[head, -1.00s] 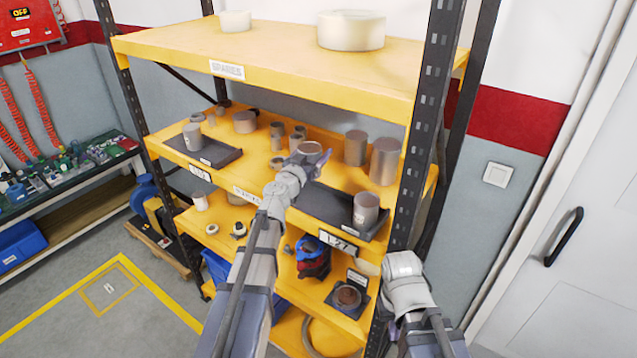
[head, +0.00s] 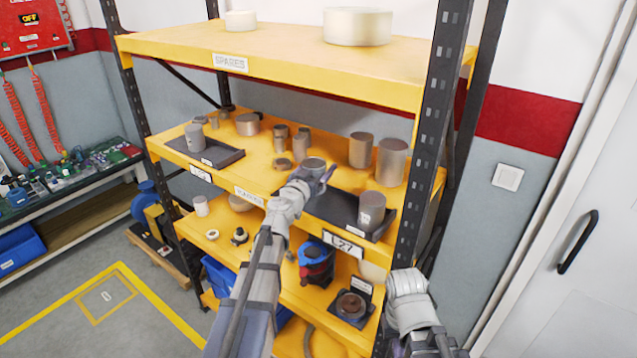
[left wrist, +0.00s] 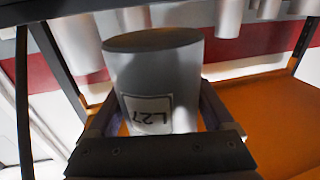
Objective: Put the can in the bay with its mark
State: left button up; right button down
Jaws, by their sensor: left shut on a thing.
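My left gripper (head: 322,178) is shut on a grey can (head: 313,165), held over the middle shelf near the right tray's left end. In the left wrist view the can (left wrist: 155,75) sits between the fingers, its white label showing L27 upside down. The right bay is a dark tray (head: 330,205) with a front plate (head: 343,245) reading L27; another grey can (head: 371,210) stands at its right end. The left bay is a dark tray (head: 222,157) holding one can (head: 195,137); its plate is too small to read. My right arm shows at lower right, its fingers not clear.
Several grey cans (head: 391,160) stand behind the trays. A yellow upper shelf (head: 270,60) lies above, and a dark upright (head: 425,130) rises right of the L27 tray. The lower shelf holds a blue and red object (head: 316,262). The L27 tray's left part looks clear.

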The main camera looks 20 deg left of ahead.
aim_at(319, 177)
pick_arm(q)
jog(key=shift+f+b, duration=1.65)
jog(key=shift+f, duration=0.15)
jog(key=shift+f, duration=0.2)
jog(key=o, duration=1.5)
jog(key=shift+r, duration=0.1)
jog(key=shift+r, duration=0.1)
jog(key=s, duration=0.4)
jog(key=s+a, duration=0.1)
jog(key=s, duration=0.7)
jog(key=shift+a, duration=0.4)
